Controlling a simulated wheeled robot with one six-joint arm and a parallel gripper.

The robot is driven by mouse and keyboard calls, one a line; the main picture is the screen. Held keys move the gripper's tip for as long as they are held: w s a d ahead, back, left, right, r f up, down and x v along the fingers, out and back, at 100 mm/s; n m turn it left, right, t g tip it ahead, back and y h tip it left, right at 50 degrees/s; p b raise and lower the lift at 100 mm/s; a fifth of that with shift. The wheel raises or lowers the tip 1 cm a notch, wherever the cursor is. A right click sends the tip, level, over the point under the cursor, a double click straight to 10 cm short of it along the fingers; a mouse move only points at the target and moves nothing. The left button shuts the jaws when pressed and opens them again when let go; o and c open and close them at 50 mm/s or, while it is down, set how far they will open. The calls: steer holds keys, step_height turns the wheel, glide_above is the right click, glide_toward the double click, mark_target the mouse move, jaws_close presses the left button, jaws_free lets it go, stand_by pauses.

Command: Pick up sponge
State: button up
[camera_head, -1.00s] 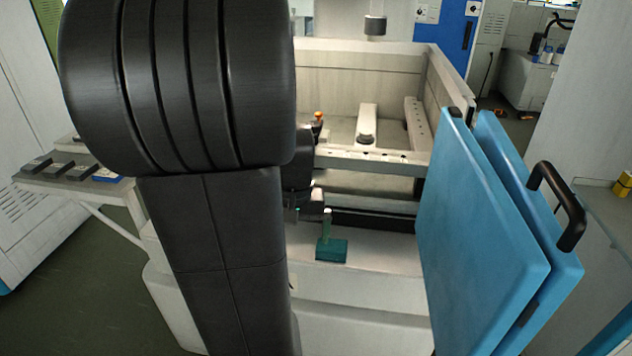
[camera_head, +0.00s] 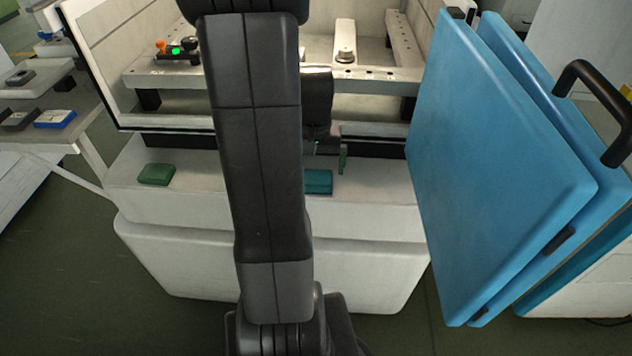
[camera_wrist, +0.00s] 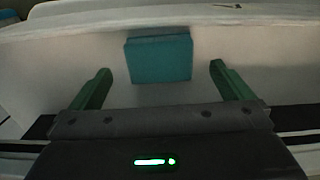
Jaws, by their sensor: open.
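A teal block-shaped sponge (camera_head: 318,182) lies on the pale ledge at the front of the machine, partly hidden behind my arm in the head view. In the wrist view the sponge (camera_wrist: 158,60) sits centred ahead, between the lines of my two green fingers. My gripper (camera_wrist: 160,69) is open, with nothing held. A clear gap shows on each side of the sponge. I cannot tell whether the fingertips are level with it. In the head view only one green finger shows, beside the sponge; the other is hidden.
A darker green block (camera_head: 156,174) lies further left on the same ledge. Blue door panels (camera_head: 500,170) stand close on the right. The machine's frame (camera_head: 375,78) rises behind the ledge. A side table (camera_head: 60,135) with small blocks is at left.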

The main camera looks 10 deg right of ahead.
mark_target(316, 176)
steer(key=f, duration=0.5)
steer(key=shift+w+d+b, duration=0.1)
steer(key=shift+w+b, duration=0.1)
steer(key=shift+b, duration=0.15)
steer(key=c, duration=1)
step_height(316, 176, up, 10)
steer(key=shift+r+p, duration=0.1)
steer(key=shift+p, duration=0.7)
steer(key=o, duration=0.4)
steer(key=c, duration=0.3)
